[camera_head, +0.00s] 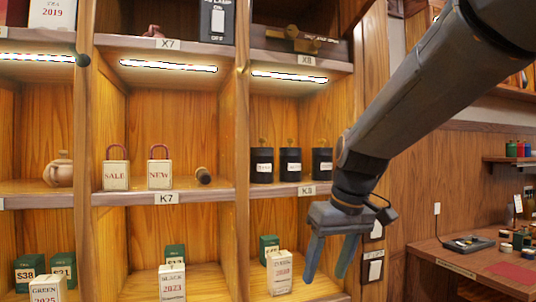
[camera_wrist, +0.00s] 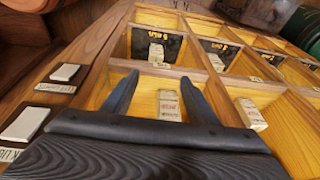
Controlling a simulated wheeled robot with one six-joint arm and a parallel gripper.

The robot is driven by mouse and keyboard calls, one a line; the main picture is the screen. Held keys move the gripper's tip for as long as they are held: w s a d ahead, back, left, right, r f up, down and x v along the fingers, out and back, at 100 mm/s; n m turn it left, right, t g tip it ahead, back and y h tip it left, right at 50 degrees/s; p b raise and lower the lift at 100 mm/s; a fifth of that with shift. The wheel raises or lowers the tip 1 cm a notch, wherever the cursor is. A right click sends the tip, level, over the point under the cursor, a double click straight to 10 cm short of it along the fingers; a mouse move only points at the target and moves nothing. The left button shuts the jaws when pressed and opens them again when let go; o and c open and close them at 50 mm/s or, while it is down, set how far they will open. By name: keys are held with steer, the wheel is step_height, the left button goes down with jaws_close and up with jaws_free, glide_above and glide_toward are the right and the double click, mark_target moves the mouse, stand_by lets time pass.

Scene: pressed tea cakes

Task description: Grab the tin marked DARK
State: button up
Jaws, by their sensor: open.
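Three black tins stand in a row on the shelf labelled K8: a left tin (camera_head: 262,166), a middle tin (camera_head: 290,166) and a right tin (camera_head: 322,162). Each has a small knob on top and a white label. The labels are too small to read, so I cannot tell which is DARK. My gripper (camera_head: 327,277) hangs open and empty, fingers down, lower than the tins and to their right in the head view. In the wrist view my gripper (camera_wrist: 160,88) shows two spread fingers with nothing held.
Below are green and white boxes, one white box (camera_head: 280,272) near my gripper. Upright dividers separate compartments. A wooden desk (camera_head: 470,268) stands right.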

mark_target(266, 150)
steer(key=a+r+n+t+y+p, duration=0.1)
steer(key=a+r+n, duration=0.1)
steer(key=r, duration=1.1)
steer(key=a+r+n+t+y+p, duration=0.1)
steer(key=a+r+n, duration=0.15)
steer(key=r, duration=0.95)
steer(key=w+a+p, duration=0.3)
steer(key=w+a, duration=0.1)
steer(key=shift+a+r, duration=0.1)
steer(key=shift+r, duration=0.25)
steer(key=w+a+p, duration=0.1)
steer(key=w, duration=0.1)
steer(key=w+a+p, duration=0.1)
steer(key=w+a, duration=0.1)
steer(key=shift+w+a+p, duration=0.2)
steer(key=shift+p, duration=0.2)
steer(key=shift+w+a+f, duration=0.15)
steer(key=shift+w+f, duration=0.05)
steer(key=shift+w+f+p, duration=0.1)
steer(key=shift+f+p, duration=0.3)
steer(key=shift+f, duration=0.15)
steer(key=c, duration=0.9)
